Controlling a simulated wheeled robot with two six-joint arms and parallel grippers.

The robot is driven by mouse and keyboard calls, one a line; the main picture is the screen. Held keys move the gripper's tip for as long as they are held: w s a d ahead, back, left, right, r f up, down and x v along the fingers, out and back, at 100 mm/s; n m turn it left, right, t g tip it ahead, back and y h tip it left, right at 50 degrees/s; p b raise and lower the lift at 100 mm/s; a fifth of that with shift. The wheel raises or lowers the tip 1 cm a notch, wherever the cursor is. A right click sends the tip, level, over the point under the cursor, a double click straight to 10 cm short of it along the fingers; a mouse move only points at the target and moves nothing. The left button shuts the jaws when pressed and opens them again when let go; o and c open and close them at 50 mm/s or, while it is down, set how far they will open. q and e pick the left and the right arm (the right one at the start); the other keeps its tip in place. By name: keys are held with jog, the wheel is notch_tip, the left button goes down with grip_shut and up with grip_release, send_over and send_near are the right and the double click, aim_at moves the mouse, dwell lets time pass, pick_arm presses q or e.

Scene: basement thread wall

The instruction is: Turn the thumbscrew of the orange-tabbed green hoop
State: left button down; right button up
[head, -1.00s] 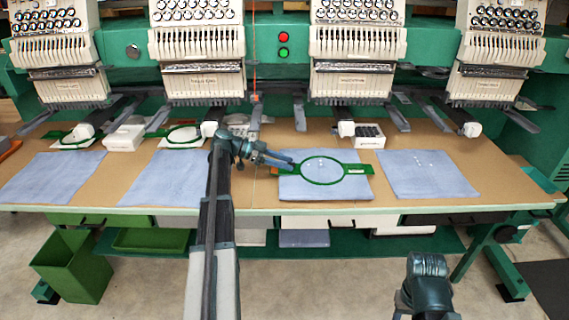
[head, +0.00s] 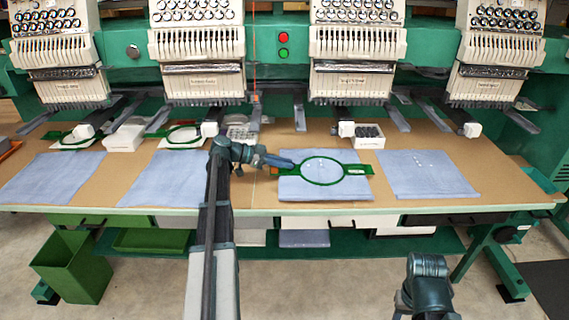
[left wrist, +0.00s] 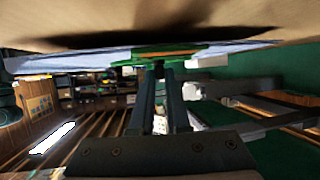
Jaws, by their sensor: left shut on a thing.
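The green hoop (head: 322,184) lies on a blue cloth (head: 318,194) on the table, right of centre. Its orange tab (head: 275,172) is at its left end, and the hoop's orange-and-green edge also shows in the left wrist view (left wrist: 152,54). My left gripper (head: 290,165) reaches in from the left, its fingers at the hoop's left side. In the left wrist view, its fingertips (left wrist: 159,72) close on a small dark thumbscrew (left wrist: 158,66) at the hoop's edge. Much of the thumbscrew is hidden by the fingers. The fingers of my right gripper do not show.
More blue cloths lie left (head: 52,178) and right (head: 425,175). Two other green hoops (head: 185,142) sit at the machine arms behind. White boxes (head: 125,138) stand along the back, under the embroidery heads (head: 197,45). A green bin (head: 70,265) is on the floor.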

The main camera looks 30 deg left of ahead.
aim_at(293, 173)
pick_arm(q)
jog(key=n+t+y, duration=0.1)
jog(key=d+n+t+y, duration=0.1)
jog(key=n+y, duration=0.1)
jog(key=s+n+t+y, duration=0.1)
jog(key=shift+d+n, duration=0.15)
jog(key=shift+n, duration=0.15)
jog(key=n+y, duration=0.1)
jog(key=n+t+y, duration=0.1)
jog(key=n+y, duration=0.2)
jog(key=y, duration=0.1)
jog(key=shift+d, duration=0.4)
jog(key=n+y, duration=0.1)
jog(key=y, duration=0.1)
jog(key=n+y, duration=0.2)
jog(key=shift+w+d, duration=0.15)
jog(key=shift+w+d+n+g+y, duration=0.15)
jog(key=shift+n+g+y, duration=0.1)
jog(key=shift+n+y, duration=0.55)
jog(key=shift+d+n+g+y, duration=0.15)
jog(key=shift+n+g+y, duration=0.1)
jog(key=shift+n+y, duration=0.55)
jog(key=shift+w+d+n+g+y, duration=0.15)
jog(key=shift+n+g+y, duration=0.75)
jog(key=shift+n+y, duration=0.25)
jog(key=shift+w+d+n+g+y, duration=0.1)
jog(key=shift+n+g+y, duration=0.85)
jog(key=shift+n, duration=0.3)
jog(key=c, duration=0.9)
grip_release()
